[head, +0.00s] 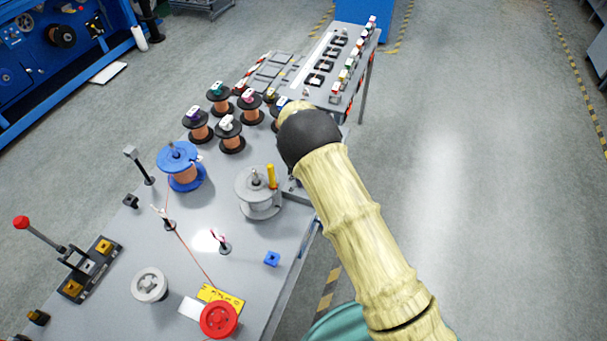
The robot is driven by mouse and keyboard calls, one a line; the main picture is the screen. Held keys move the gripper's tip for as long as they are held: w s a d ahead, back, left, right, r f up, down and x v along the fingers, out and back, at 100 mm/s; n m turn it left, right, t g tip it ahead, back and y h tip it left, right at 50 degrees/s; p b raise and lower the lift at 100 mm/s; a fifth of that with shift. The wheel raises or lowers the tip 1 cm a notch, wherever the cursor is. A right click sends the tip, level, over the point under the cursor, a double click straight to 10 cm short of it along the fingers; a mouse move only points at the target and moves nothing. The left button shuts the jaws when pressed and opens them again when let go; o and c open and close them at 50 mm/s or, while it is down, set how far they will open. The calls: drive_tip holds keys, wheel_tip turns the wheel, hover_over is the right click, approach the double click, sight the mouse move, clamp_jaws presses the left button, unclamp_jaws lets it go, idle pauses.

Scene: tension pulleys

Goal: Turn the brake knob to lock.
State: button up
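A red round knob (219,319) sits at the near edge of the grey workbench (250,290), beside a yellow label (222,297). It looks like the brake knob, but I cannot read the label or tell its setting. A second, light grey round knob (150,285) sits to its left. My arm reaches from the bottom right up to a dark joint over the bench's right edge, well away from the red knob. My gripper's fingers do not show; they are hidden beyond the arm or out of frame.
A blue spool (181,166) with copper wire and a grey spool (258,190) with a yellow post stand mid-bench. Several black copper spools stand behind. A red-tipped lever (38,233) rises at left. A second table (335,62) stands at the back. The floor at right is clear.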

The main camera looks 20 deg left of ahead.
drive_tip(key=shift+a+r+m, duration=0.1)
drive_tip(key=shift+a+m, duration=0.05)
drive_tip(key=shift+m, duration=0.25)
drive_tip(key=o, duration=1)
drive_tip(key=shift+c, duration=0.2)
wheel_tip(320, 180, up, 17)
drive_tip(key=b, duration=0.1)
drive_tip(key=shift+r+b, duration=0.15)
drive_tip(key=shift+b, duration=0.2)
